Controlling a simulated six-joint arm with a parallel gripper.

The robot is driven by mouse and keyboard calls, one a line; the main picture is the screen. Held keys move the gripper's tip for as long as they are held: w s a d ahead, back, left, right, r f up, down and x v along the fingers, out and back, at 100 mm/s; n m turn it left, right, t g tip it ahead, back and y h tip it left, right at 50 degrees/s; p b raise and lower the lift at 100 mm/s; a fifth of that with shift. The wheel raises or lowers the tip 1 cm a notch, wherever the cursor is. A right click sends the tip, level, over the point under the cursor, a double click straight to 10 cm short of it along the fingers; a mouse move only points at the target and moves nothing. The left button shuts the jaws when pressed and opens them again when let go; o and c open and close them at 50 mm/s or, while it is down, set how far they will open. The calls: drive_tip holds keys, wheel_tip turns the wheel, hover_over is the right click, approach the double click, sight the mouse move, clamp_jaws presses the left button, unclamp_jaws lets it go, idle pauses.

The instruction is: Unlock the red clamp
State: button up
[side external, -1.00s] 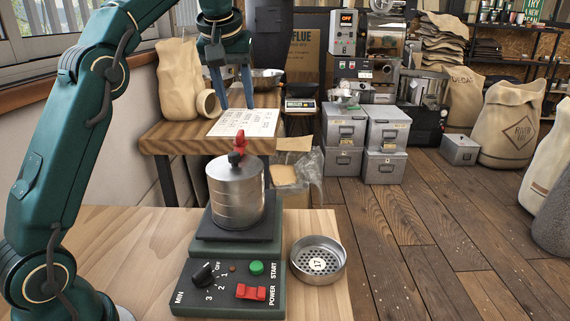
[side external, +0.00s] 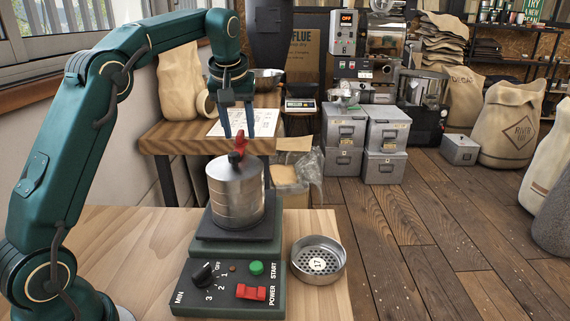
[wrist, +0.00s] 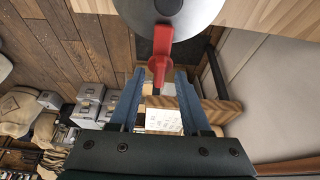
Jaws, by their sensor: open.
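The red clamp (side external: 239,145) is a small red lever on a dark knob on top of a metal canister (side external: 236,195). The canister stands on the dark plate of a green sieve-shaker-like machine. My gripper (side external: 240,135) is open, pointing down at the clamp from above, with its blue fingers around the lever's height. In the wrist view the red clamp (wrist: 160,62) extends toward the gap between the fingertips (wrist: 160,75), and I cannot tell whether they touch it. The canister lid (wrist: 172,12) shows at the top of that view.
The machine's panel (side external: 228,285) has a black dial, a green button and a red switch. A round sieve (side external: 318,260) marked 17 lies to the right on the wooden table (side external: 120,240). A side table with a paper (side external: 262,123) stands behind. Table left of the machine is clear.

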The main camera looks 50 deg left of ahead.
clamp_jaws()
drive_tip(key=n, duration=0.1)
drive_tip(key=n+g, duration=0.1)
drive_tip(key=n, duration=0.1)
drive_tip(key=shift+w+n+y, duration=0.2)
drive_tip(key=shift+n+y, duration=0.1)
drive_tip(key=shift+y, duration=0.1)
drive_tip(key=shift+s+d+n, duration=0.1)
drive_tip(key=shift+n, duration=0.4)
